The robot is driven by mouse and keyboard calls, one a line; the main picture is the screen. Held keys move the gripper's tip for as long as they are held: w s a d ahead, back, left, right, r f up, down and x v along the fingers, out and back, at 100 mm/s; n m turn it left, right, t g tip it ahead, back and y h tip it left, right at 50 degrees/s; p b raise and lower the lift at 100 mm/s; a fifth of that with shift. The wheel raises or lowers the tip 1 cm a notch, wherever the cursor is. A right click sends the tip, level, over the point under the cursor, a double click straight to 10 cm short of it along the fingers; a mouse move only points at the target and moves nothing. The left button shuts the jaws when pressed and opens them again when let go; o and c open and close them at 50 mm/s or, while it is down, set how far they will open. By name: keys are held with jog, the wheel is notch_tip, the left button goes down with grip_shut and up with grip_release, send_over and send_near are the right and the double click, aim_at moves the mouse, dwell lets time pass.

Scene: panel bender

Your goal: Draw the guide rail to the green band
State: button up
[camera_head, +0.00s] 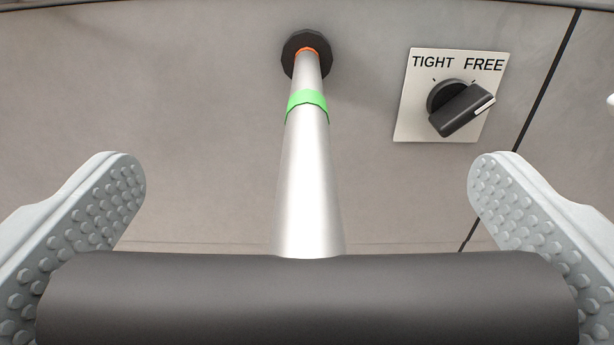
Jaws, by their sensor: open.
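The guide rail (307,190) is a bright metal rod coming out of a round black collar (296,68) in a grey panel. The green band (307,104) circles the rod a short way outside the collar. An orange band (307,52) shows right at the collar. The near end of the rod meets a thick dark crossbar handle (307,300), which lies level across the bottom of the view. My gripper (305,185) is open, with one studded finger on each side of the rod. The handle spans between the fingers; I cannot tell whether they touch it.
A pale plate (410,125) marked TIGHT and FREE sits on the panel right of the rail. Its black knob (458,108) has its white mark turned to the right, on the FREE side. A dark seam (547,85) runs down the panel. The panel left of the rail is bare.

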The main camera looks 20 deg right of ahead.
jog(key=c, duration=1.3)
jog(key=x, duration=1)
jog(key=o, duration=1.3)
jog(key=v, duration=1.7)
jog(key=shift+s, duration=0.2)
